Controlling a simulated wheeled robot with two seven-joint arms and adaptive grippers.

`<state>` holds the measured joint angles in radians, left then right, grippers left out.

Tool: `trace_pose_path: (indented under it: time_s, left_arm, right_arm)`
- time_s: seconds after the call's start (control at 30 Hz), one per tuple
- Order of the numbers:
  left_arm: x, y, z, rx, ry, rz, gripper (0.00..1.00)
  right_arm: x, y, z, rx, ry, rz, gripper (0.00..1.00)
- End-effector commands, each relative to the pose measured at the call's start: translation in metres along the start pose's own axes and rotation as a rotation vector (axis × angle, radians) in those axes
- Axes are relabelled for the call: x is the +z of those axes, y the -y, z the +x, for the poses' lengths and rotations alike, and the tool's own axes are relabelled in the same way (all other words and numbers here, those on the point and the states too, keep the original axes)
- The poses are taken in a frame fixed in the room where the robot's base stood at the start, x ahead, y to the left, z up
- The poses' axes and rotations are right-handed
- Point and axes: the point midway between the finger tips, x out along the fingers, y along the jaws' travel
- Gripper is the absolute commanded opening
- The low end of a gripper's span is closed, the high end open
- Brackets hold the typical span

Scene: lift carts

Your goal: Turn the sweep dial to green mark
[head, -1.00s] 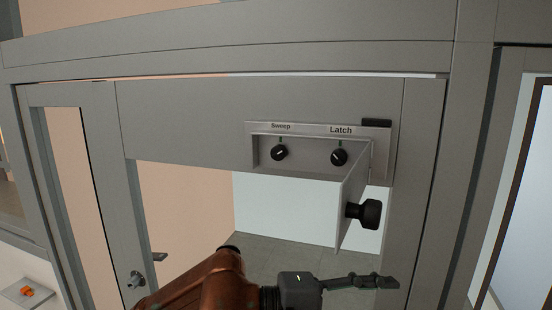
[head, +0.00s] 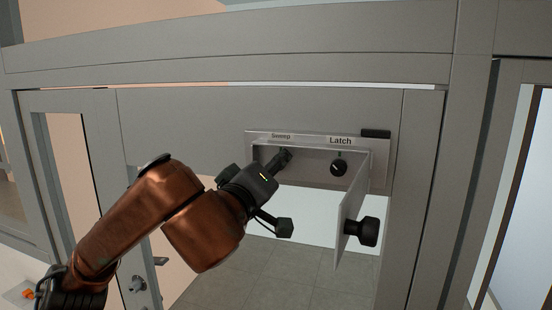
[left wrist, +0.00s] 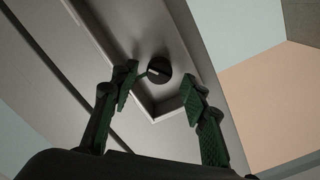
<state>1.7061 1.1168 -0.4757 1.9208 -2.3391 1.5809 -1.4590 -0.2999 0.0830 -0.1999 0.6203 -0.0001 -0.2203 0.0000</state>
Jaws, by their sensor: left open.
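The sweep dial is a black round knob under the "Sweep" label (head: 281,136) in a recessed grey panel (head: 318,136). In the head view my left gripper (head: 282,160) is at the dial and hides it. In the left wrist view the dial (left wrist: 158,70) shows with a pale pointer line, between and just beyond the fingertips. My left gripper (left wrist: 160,82) is open, with its green-padded fingers either side of the dial; the left fingertip is close to it, but contact cannot be told. No green mark can be made out. My right gripper is not in view.
The Latch dial (head: 338,167) sits to the right in the same recess. An open cover flap (head: 352,195) with a black knob (head: 362,232) sticks out at the recess's right end. The grey door frame (head: 180,125) surrounds the panel, with an opening below it.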

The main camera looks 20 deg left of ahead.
Motion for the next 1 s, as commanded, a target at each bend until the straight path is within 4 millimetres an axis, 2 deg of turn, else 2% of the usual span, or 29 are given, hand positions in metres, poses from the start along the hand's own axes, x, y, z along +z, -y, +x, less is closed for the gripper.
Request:
trace_pose_path:
  time_s: [0.1, 0.2, 0.5, 1.0]
  left_arm:
    - [-0.001, -0.001, 0.014, 0.000, 0.002, -0.001, 0.42]
    - [0.000, -0.001, 0.021, 0.001, 0.002, -0.001, 0.42]
    - [0.001, 0.000, 0.024, 0.002, 0.001, 0.000, 0.42]
    - [0.001, 0.000, 0.023, 0.002, 0.002, 0.000, 0.08]
  right_arm:
    - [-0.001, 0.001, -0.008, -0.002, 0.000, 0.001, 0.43]
    - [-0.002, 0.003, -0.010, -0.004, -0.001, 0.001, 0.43]
    - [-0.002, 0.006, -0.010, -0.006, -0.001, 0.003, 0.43]
    - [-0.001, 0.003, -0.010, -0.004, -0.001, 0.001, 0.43]
